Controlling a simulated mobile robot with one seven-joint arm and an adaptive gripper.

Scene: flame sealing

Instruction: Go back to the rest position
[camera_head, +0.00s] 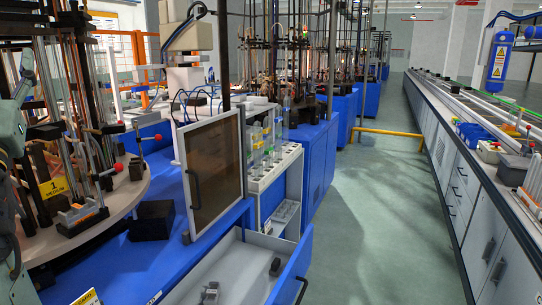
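The task names no object besides my own arm. Grey-green arm parts, apparently mine, show at the left edge of the head view, beside the round table (133,193). No gripper fingers can be made out there, so I cannot see whether my gripper is open or holding anything.
The round table carries glass tubes and clamps. A dark block (152,220) sits beside it on the blue bench (120,268). A framed brown panel (212,170) stands upright there. An open drawer (235,272) holds small dark items. A tube rack (266,172) stands behind. The aisle floor (375,210) is clear.

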